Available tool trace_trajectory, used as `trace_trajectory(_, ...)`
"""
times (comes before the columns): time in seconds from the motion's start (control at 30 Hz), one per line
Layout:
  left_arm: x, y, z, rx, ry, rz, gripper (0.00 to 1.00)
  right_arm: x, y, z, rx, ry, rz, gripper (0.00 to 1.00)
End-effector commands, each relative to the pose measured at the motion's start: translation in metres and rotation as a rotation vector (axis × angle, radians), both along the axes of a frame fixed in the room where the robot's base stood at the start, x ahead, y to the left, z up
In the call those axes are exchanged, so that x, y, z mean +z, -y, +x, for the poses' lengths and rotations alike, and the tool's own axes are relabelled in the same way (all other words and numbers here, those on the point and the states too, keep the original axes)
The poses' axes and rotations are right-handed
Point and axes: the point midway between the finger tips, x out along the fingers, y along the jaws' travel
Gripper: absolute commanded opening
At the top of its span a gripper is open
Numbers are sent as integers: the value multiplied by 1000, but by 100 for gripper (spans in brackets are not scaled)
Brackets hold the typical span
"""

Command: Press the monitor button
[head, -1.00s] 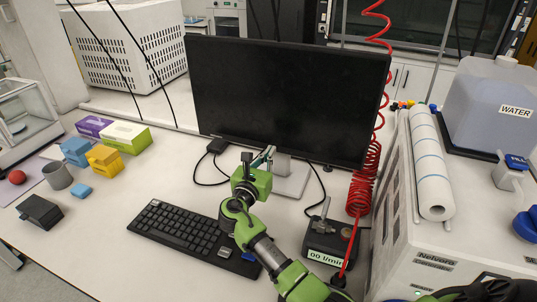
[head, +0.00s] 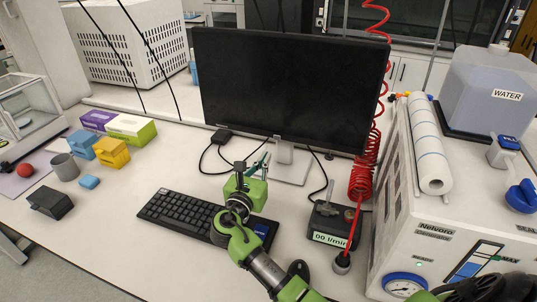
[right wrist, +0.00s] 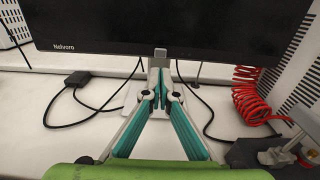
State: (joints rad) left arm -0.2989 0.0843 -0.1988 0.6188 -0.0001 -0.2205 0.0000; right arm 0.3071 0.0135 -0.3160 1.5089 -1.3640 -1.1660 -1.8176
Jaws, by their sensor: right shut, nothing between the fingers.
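The black monitor (head: 290,85) stands upright on a light grey stand at the back of the desk. In the right wrist view its lower bezel (right wrist: 110,47) crosses the top, with a brand name at left. I cannot make out a button on it for certain. My right gripper (head: 261,161) is in front of the monitor, just below its lower edge in the head view. In the right wrist view its teal-lined fingers (right wrist: 161,78) meet at the tips, shut and empty, in front of the stand. I cannot tell whether the tips touch anything. My left gripper is not in view.
A black keyboard (head: 182,216) lies partly under my right arm. A black flow-meter box (head: 334,222) and a coiled red hose (head: 364,178) are to the right, beside a white generator (head: 430,240). Small boxes, including a yellow one (head: 112,152), are at left.

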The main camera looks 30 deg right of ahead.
Motion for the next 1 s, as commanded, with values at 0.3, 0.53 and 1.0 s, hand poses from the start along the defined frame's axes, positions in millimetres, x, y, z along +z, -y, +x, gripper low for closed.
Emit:
trace_trajectory(0.3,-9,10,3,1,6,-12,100,-1,-29,-26,2,-1,1,0)
trace_trajectory(0.53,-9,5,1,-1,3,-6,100,0,-31,-27,1,-1,0,0)
trace_trajectory(1.0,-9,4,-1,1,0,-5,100,0,-31,-27,1,-1,1,0)
